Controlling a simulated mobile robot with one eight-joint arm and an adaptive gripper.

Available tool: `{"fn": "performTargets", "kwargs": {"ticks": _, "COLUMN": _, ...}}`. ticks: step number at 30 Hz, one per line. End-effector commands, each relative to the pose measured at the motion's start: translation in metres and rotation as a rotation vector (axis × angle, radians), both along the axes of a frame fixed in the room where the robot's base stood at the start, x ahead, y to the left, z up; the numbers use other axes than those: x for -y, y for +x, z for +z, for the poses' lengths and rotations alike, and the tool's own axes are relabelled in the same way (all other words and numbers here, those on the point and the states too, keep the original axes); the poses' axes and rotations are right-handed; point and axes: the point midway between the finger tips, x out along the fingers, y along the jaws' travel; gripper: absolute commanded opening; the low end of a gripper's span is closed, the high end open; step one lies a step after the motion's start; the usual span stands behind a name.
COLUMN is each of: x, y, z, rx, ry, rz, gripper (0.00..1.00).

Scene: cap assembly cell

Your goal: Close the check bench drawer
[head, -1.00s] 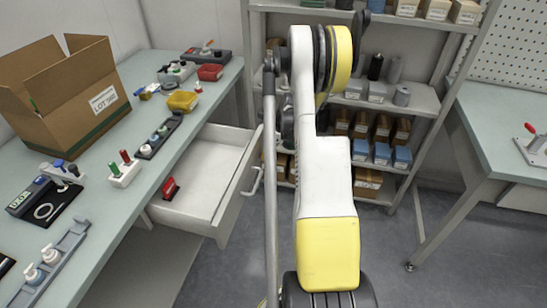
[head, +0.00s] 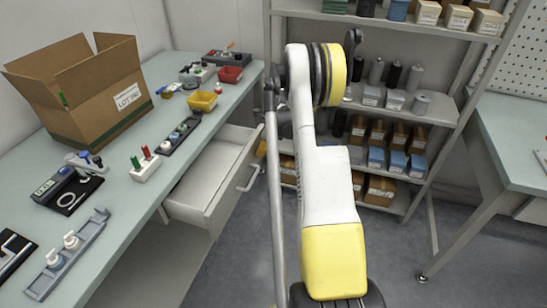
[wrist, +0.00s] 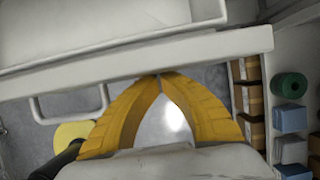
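The check bench drawer (head: 233,190) is a light grey drawer under the left bench, partly open, with its empty-looking front part showing. Its bar handle (head: 252,178) is on the front face. In the wrist view the drawer's front edge (wrist: 200,52) crosses the top, with the handle (wrist: 68,119) at left. My gripper (wrist: 160,77) has two yellow fingers with tips together and nothing between them. The tips are at the drawer front, right of the handle; whether they touch it I cannot tell.
The bench top (head: 130,205) holds a cardboard box (head: 95,95), a yellow bin (head: 202,101), a red bin (head: 230,74) and small fixtures. A shelf rack (head: 440,110) with boxes stands behind my arm. Another table (head: 515,140) is at right. Floor in front is clear.

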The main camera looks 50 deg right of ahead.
Motion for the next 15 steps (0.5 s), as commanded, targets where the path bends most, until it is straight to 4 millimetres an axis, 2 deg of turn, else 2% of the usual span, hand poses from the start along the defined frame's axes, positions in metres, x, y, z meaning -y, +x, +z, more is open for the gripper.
{"fn": "performTargets", "kwargs": {"ticks": 1, "x": -0.007, "y": 0.015, "z": 0.000, "rx": 0.001, "ry": 0.001, "rz": 0.006, "gripper": 0.00}}
{"fn": "performTargets", "kwargs": {"ticks": 6, "x": -0.024, "y": 0.058, "z": 0.000, "rx": 0.001, "ry": 0.000, "rz": 0.005, "gripper": 0.00}}
{"fn": "performTargets", "kwargs": {"ticks": 15, "x": -0.049, "y": 0.119, "z": 0.000, "rx": 0.001, "ry": 0.000, "rz": 0.003, "gripper": 0.00}}
